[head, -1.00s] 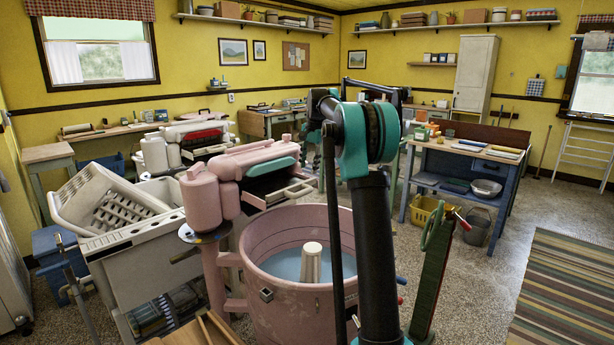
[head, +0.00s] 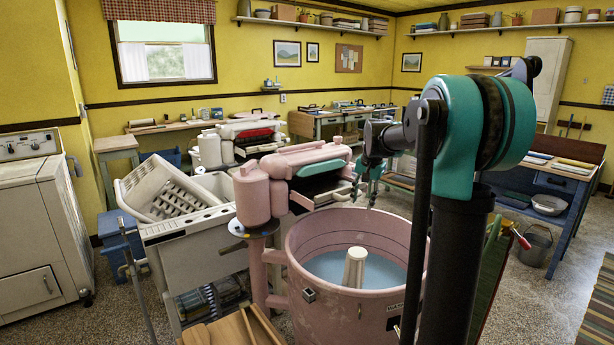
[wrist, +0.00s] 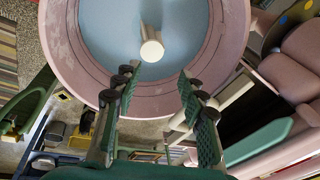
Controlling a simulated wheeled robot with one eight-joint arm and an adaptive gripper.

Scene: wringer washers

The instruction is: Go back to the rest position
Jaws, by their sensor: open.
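My gripper (head: 363,196) hangs fingers-down above the far side of the pink washer tub (head: 340,225) in the head view. In the wrist view my gripper (wrist: 158,84) is open, its two green-padded fingers apart with nothing held between them. Past the fingertips, the wrist view shows the pink tub rim (wrist: 160,107), blue water (wrist: 108,40) and the pale agitator post (wrist: 151,46). My teal and black arm stands large at the right of the head view and hides part of the tub and the room behind it.
The pink wringer (head: 310,158) stands beside the tub, close to my gripper. A grey sink stand (head: 195,245) with a white basket (head: 165,187) is left of it. A white appliance (head: 40,220) stands far left. A blue workbench (head: 550,180) is at right.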

